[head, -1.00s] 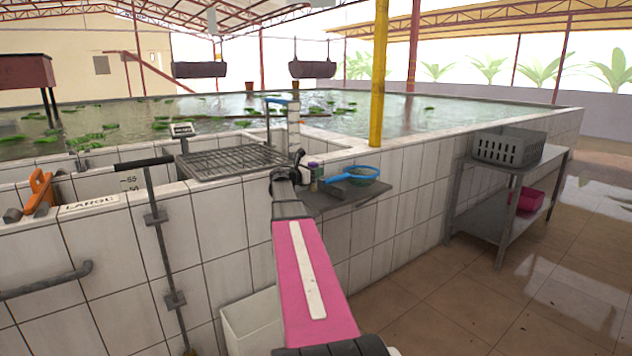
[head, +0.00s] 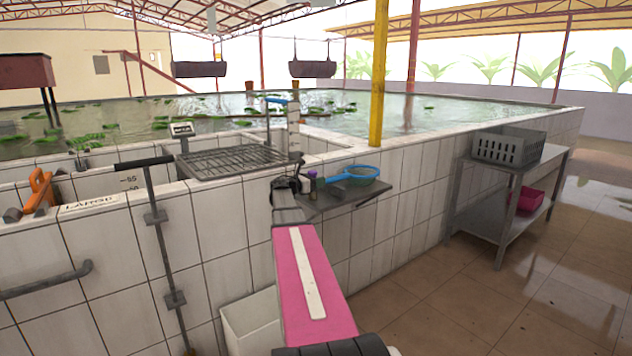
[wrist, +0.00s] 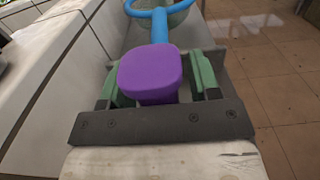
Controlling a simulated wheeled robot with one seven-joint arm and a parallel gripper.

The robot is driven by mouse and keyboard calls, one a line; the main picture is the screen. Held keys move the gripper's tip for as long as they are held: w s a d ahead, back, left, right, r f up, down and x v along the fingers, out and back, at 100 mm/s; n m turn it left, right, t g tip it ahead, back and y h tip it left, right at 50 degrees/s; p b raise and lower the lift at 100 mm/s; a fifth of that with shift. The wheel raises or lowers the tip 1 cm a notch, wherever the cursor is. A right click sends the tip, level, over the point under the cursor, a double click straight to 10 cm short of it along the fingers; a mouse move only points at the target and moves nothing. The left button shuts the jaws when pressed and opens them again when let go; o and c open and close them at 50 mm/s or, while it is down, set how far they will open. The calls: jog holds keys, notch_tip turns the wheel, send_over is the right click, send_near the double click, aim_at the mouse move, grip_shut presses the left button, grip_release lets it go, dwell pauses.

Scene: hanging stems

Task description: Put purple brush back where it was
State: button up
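The purple brush (wrist: 150,72) stands between my green fingers in the wrist view, its broad purple top toward the camera. My gripper (wrist: 161,78) looks open around it, with a narrow gap at the right finger. The purple top overlaps the left finger, so contact there is hidden. In the head view, the brush's purple top (head: 312,174) shows just right of my gripper (head: 298,184), at the small grey shelf (head: 340,203) on the tiled wall. The brush's lower end is hidden.
A blue-handled net (head: 358,175) lies on the shelf close beside the brush; its blue handle also shows in the wrist view (wrist: 160,30). The tiled tank wall (head: 225,220) runs alongside. A grey crate (head: 508,148) stands on a metal table to the right.

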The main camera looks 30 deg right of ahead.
jog(key=shift+a+r, duration=0.1)
jog(key=shift+a, duration=0.15)
jog(key=s+a, duration=0.1)
jog(key=a, duration=1)
jog(key=s+a+f+m+y, duration=0.6)
jog(key=s+a+f, duration=0.2)
jog(key=a+f, duration=0.4)
jog(key=s+a+f+m+y, duration=0.7)
jog(key=a+f, duration=0.4)
jog(key=f, duration=0.3)
jog(key=s+a+f+m+g+y, duration=0.1)
jog(key=s+a+f+m+y, duration=0.4)
jog(key=a, duration=0.6)
jog(key=s, duration=0.2)
jog(key=shift+s+m, duration=0.35)
jog(key=shift+m, duration=0.05)
